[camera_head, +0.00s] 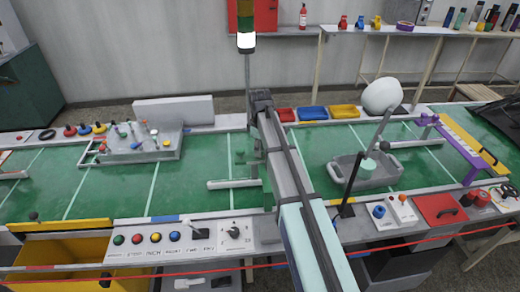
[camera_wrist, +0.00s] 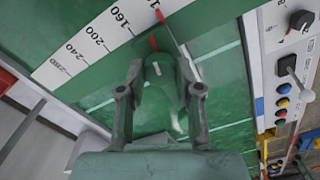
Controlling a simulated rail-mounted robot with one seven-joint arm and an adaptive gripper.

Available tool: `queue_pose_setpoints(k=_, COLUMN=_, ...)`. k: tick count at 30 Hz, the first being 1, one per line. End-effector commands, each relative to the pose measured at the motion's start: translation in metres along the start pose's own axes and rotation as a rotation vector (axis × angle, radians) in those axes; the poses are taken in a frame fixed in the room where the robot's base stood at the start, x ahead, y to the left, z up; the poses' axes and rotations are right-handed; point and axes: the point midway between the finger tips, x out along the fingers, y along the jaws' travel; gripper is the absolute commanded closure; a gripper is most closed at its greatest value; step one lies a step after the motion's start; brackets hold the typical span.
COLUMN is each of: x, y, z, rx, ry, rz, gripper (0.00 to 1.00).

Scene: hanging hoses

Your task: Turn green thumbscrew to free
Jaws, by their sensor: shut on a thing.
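The green thumbscrew (camera_wrist: 158,72) is in the upper middle of the wrist view. It is a rounded green knob with a small pale mark, above the green belt and beside a white ruler strip (camera_wrist: 88,46). My gripper (camera_wrist: 160,84) has one grey finger on each side of the thumbscrew and is shut on it. The exact contact at the fingertips is hard to make out, green on green. A red pointer (camera_wrist: 153,43) stands just beyond the knob, near the 160 mark. In the head view my arm hides most of this spot.
A control panel with buttons (camera_head: 155,237) runs along the front edge, with a lever and knobs also in the wrist view (camera_wrist: 288,66). A grey tray (camera_head: 350,180) stands to the right, a grey fixture block (camera_head: 140,145) to the left.

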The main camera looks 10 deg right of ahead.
Motion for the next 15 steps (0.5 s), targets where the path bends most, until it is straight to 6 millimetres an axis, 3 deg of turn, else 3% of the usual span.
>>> queue_pose_setpoints(k=15, x=0.0006, y=0.0002, z=0.0001, rx=-0.23, ry=-0.001, rz=0.0, gripper=1.0)
